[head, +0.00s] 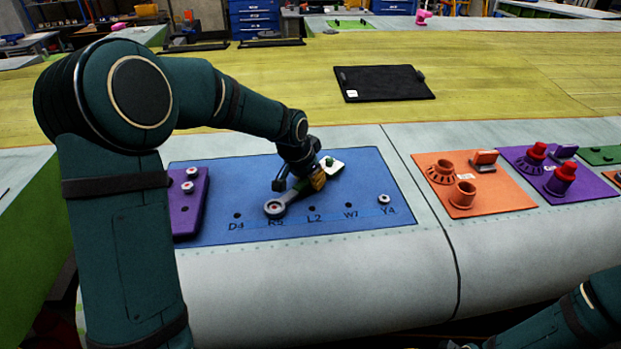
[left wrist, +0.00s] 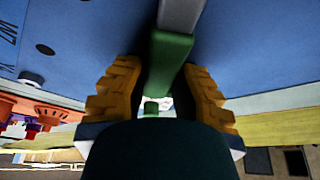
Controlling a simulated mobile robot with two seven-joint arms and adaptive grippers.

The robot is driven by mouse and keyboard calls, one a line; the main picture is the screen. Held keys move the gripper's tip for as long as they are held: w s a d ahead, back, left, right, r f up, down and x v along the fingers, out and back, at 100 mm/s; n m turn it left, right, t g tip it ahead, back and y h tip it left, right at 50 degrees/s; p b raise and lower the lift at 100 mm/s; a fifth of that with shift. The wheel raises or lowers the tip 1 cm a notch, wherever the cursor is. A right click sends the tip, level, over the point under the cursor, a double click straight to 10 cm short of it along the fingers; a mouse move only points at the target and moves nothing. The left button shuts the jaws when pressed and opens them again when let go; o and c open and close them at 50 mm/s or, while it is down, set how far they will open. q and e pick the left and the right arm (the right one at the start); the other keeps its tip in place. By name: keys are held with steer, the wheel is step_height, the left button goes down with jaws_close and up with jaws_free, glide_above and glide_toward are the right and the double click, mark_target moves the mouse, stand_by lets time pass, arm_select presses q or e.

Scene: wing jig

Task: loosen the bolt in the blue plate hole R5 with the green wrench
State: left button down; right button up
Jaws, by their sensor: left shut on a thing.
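The blue plate (head: 232,187) lies on the wing surface, with a row of labelled holes along its near side. The green wrench has a grey ring end (head: 275,207) at hole R5, just above the partly covered R5 label. A bolt head seems to show inside the ring; whether the ring is fully seated I cannot tell. My left gripper (head: 318,180) is shut on the wrench's handle. In the left wrist view the green handle (left wrist: 168,62) sits between the yellow fingers, with the grey shaft (left wrist: 180,14) running away. My right gripper is out of view.
Another bolt (head: 384,199) stands at Y4; holes D4, L2 and W7 look empty. A purple block (head: 188,215) with two bolts is at the left. An orange plate (head: 490,196) and a purple plate (head: 595,187) carry parts at the right. A black tray (head: 385,83) lies behind.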

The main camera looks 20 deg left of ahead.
mark_target(294, 180)
arm_select(q)
steer(key=shift+w+a+r+n+y, duration=0.15)
steer(key=shift+a+n+y, duration=0.1)
steer(key=shift+a+n, duration=0.35)
steer(key=shift+w+a+n+y, duration=0.1)
steer(key=shift+a+n+y, duration=0.15)
steer(key=shift+a+n, duration=0.3)
steer(key=shift+a, duration=0.1)
steer(key=shift+a+n+y+b, duration=0.4)
steer(key=shift+a+n, duration=0.6)
steer(key=shift+n, duration=0.05)
steer(key=shift+r, duration=0.2)
